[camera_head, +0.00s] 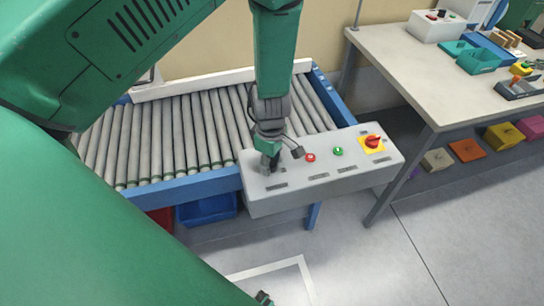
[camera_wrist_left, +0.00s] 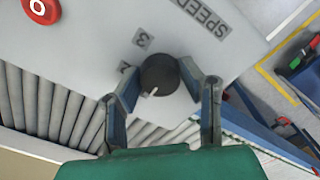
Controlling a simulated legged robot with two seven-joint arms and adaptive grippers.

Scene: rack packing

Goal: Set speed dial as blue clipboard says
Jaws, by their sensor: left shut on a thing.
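The black speed dial (camera_wrist_left: 158,75) sits on a grey control panel (camera_head: 225,187) beside the word SPEED and a "3" label; another label is partly hidden by a finger. Its white pointer mark faces down and slightly left in the left wrist view. My left gripper (camera_head: 270,163) points down at the panel's left end, with its fingers (camera_wrist_left: 161,88) shut on the dial from both sides. In the head view the gripper mostly hides the dial. A pale blue board (camera_head: 485,12) stands at the top right; I cannot tell whether it is the clipboard, and no writing is readable.
The panel also carries a red button (camera_head: 310,157), a green button (camera_head: 338,151) and a red switch on yellow (camera_head: 373,142). A roller conveyor (camera_head: 165,135) lies behind it. A table (camera_head: 420,75) with trays stands at the right. The floor in front is clear.

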